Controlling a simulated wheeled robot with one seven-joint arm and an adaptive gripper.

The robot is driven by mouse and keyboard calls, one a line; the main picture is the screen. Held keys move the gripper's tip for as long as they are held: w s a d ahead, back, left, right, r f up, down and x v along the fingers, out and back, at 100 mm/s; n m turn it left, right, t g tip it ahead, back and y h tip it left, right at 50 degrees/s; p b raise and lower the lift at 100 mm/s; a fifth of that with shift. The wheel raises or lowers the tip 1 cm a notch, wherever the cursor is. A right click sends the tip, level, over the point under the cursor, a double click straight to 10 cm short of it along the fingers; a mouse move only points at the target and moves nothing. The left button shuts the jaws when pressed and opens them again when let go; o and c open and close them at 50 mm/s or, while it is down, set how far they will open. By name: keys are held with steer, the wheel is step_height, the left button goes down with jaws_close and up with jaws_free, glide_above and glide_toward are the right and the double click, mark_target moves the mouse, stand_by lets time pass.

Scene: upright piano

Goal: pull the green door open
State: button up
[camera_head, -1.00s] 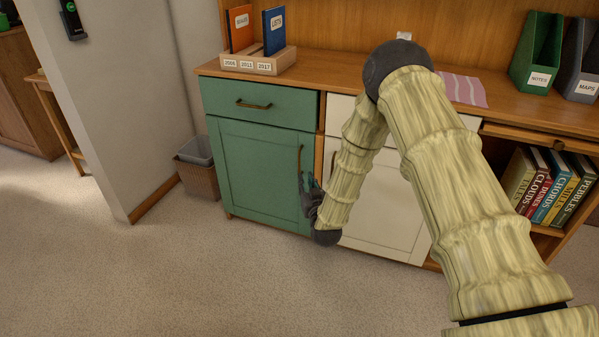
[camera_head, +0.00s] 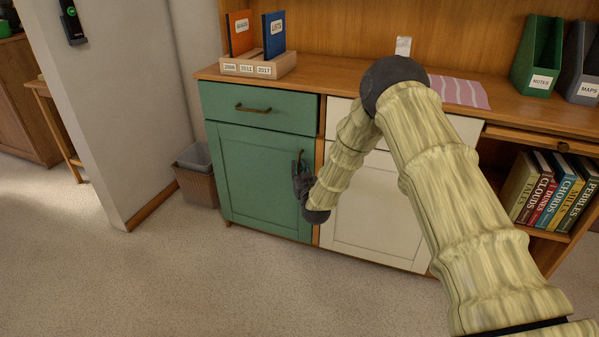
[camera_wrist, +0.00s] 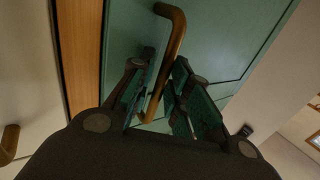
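The green door (camera_head: 250,185) is the lower left front of the wooden cabinet and looks shut. Its upright brown bar handle sits near its right edge and is mostly behind my gripper (camera_head: 300,170) in the head view. In the wrist view, the handle (camera_wrist: 172,40) runs between the two fingers of my gripper (camera_wrist: 163,80), against the green door (camera_wrist: 222,45). The fingers are apart, one on each side of the handle, with some gap visible. I cannot tell whether either finger touches it.
A green drawer (camera_head: 258,104) with its own handle is above the door. A white door (camera_head: 375,215) adjoins on the right. A waste basket (camera_head: 196,175) stands left of the cabinet by the wall (camera_head: 125,110). The carpet (camera_head: 240,285) in front is clear.

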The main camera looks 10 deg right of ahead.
steer(key=shift+c, duration=0.2)
jaws_close()
